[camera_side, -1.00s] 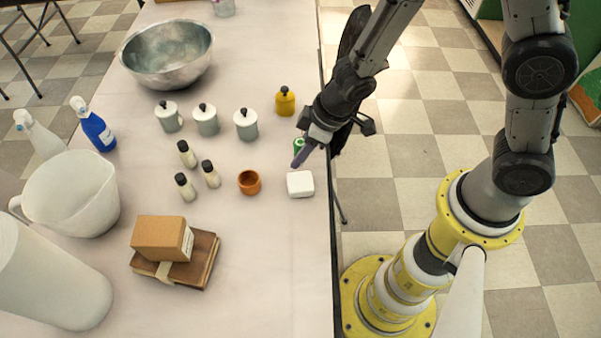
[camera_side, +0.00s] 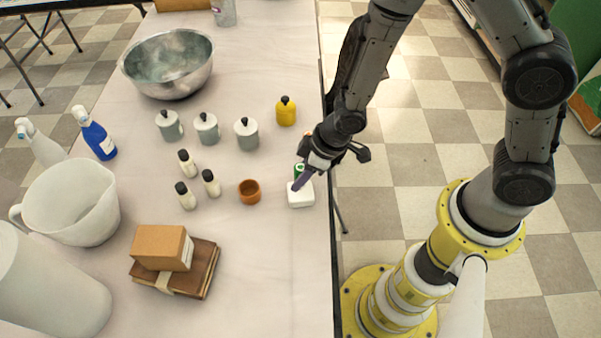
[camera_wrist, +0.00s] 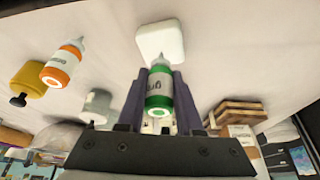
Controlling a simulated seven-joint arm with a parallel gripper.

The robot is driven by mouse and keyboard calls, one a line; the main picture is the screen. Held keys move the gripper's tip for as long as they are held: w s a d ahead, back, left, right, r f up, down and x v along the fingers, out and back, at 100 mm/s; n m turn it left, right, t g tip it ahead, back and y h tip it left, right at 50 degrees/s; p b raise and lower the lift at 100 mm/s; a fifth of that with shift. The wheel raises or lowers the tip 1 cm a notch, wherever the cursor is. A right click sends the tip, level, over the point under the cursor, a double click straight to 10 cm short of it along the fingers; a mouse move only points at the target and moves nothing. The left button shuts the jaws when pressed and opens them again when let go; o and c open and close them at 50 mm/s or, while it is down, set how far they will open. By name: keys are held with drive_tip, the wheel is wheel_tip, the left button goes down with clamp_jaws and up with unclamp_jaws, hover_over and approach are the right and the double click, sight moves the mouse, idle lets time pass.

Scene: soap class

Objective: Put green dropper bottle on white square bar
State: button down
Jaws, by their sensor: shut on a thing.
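The green dropper bottle (camera_wrist: 158,92) has a white label and a pale pointed tip. My gripper (camera_wrist: 160,80) is shut on it, one purple-grey finger on each side. In the side view the bottle (camera_side: 298,169) shows only partly behind a finger of my gripper (camera_side: 299,184). The white square bar (camera_side: 301,196) lies on the table near its right edge. In the side view the bottle and fingertips are at the bar's far edge and overlap it; I cannot tell whether they touch. In the wrist view the bar (camera_wrist: 160,42) lies just beyond the bottle's tip.
A small brown cup (camera_side: 249,191) stands left of the bar. A yellow bottle (camera_side: 286,111) and several grey canisters (camera_side: 246,134) stand farther back. The table in front of the bar is clear.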

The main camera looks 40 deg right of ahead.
drive_tip(key=c, duration=0.6)
unclamp_jaws()
drive_tip(key=shift+f, duration=0.1)
drive_tip(key=shift+o, duration=0.2)
drive_tip(key=v, duration=0.7)
drive_tip(key=shift+r, duration=0.4)
drive_tip(key=shift+d, duration=0.1)
